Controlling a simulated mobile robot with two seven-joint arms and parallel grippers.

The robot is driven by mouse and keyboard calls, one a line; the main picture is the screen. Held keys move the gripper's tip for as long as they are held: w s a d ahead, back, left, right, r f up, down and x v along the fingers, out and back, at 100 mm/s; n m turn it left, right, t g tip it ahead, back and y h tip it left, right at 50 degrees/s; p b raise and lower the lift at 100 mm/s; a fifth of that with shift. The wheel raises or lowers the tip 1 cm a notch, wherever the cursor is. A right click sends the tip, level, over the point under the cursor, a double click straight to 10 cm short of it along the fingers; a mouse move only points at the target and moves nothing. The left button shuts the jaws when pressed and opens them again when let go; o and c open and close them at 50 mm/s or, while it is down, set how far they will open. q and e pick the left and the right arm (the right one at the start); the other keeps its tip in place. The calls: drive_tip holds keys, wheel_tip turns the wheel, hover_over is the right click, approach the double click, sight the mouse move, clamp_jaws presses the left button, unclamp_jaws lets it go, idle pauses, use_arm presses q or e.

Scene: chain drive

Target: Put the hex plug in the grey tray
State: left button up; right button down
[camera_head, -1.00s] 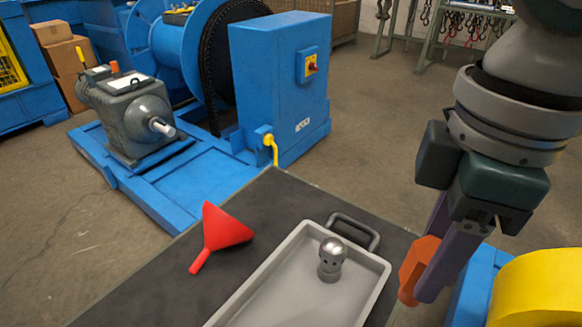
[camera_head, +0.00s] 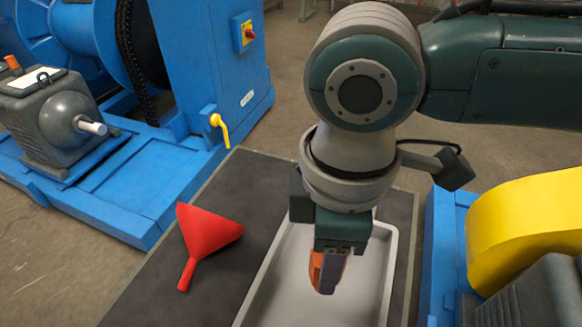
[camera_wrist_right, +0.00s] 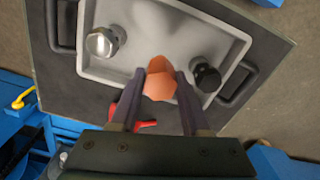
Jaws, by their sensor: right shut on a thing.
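The orange hex plug (camera_head: 316,270) is between the fingers of my right gripper (camera_head: 329,284), which is shut on it. It also shows in the right wrist view (camera_wrist_right: 160,82), between the two purple-grey fingers. The fingers point down over the grey tray (camera_head: 389,262); in the head view the plug appears above the tray floor, its exact height hard to judge. In the wrist view the tray also holds a silver round-topped part (camera_wrist_right: 103,42) and a black knobbed part (camera_wrist_right: 206,77), on opposite sides of the plug. My left gripper is not in view.
A red funnel (camera_head: 208,235) lies on the dark mat left of the tray. A blue machine with a yellow lever (camera_head: 220,130) stands behind, and a yellow guard (camera_head: 525,225) is at the right. The tray floor between the two parts looks clear.

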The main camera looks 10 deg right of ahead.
drive_tip(key=shift+f+b, duration=0.95)
drive_tip(key=shift+f, duration=2)
